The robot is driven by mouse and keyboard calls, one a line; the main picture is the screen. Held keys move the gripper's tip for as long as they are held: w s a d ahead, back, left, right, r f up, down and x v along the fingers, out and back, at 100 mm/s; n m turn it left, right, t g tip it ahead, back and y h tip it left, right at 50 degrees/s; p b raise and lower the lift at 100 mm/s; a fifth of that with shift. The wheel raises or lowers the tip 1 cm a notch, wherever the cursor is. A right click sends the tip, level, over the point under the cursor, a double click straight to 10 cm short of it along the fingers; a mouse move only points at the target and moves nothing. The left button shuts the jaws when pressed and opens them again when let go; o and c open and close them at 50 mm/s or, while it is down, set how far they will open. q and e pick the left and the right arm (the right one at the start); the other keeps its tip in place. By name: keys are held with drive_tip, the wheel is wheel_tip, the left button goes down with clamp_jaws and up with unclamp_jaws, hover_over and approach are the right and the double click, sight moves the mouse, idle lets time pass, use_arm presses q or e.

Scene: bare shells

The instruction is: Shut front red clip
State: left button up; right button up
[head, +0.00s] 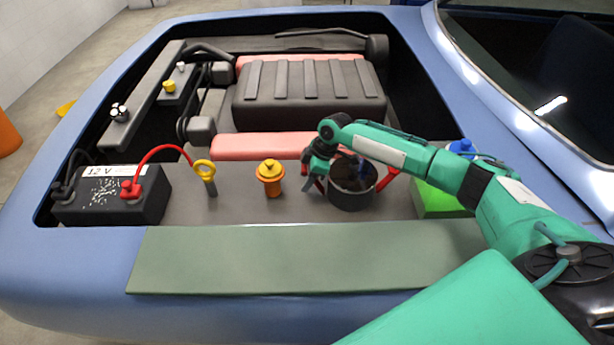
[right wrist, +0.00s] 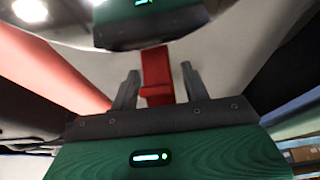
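A black round canister (head: 352,197) stands in the engine bay, with dark contents or a dark inside showing at its top. A red clip (head: 388,181) sticks out from its right side, and red also shows at its left side, partly hidden by my right gripper (head: 312,180). In the right wrist view a red clip (right wrist: 156,72) lies between the two fingers of my right gripper (right wrist: 160,78). The fingers are apart, with a gap visible on the clip's right; contact on its left is hard to tell. My left gripper is not in view.
A black battery (head: 150,205) with a red cable stands at left. A yellow ring-topped dipstick (head: 205,172) and an orange cap (head: 270,180) stand left of the canister. A green box (head: 432,200) is at right, partly behind my arm. A flat green panel (head: 270,260) lies along the front.

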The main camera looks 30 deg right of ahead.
clamp_jaws()
